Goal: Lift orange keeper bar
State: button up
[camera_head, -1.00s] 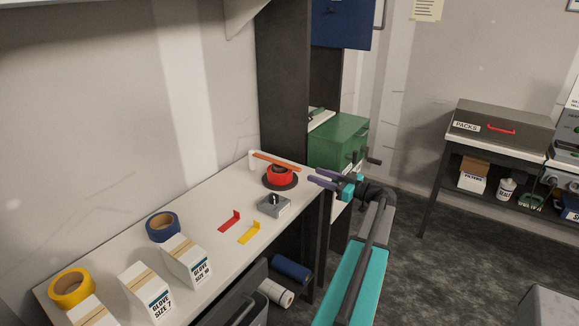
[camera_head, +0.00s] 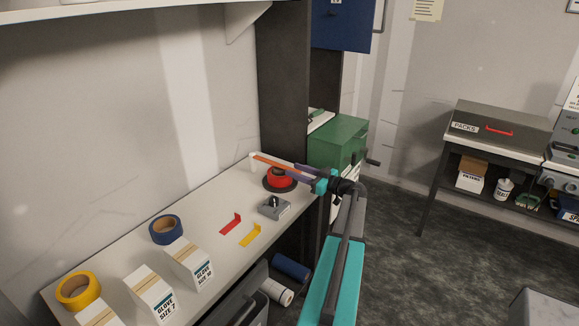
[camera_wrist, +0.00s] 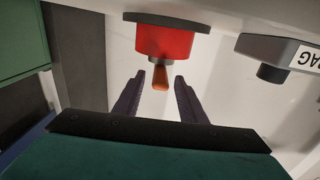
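The orange keeper bar (camera_head: 272,162) lies across the top of a red round piece on a dark disc at the far end of the bench, with its left end by a small white post (camera_head: 254,160). My gripper (camera_head: 301,173) is at the bar's right end. In the wrist view the bar's orange end (camera_wrist: 160,78) sits between the two purple fingers of my gripper (camera_wrist: 156,84), with gaps on both sides. The fingers are open. The red piece (camera_wrist: 165,42) is just beyond the bar's end.
A grey block with a black knob (camera_head: 274,207) stands near the red piece. Red (camera_head: 231,224) and yellow (camera_head: 250,235) brackets lie on the bench. Tape rolls and glove boxes (camera_head: 190,263) fill the near end. A green box (camera_head: 338,145) stands behind my gripper.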

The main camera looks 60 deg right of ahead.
aim_at(289, 168)
jog(key=shift+w+p, duration=0.6)
jog(key=shift+w, duration=1.35)
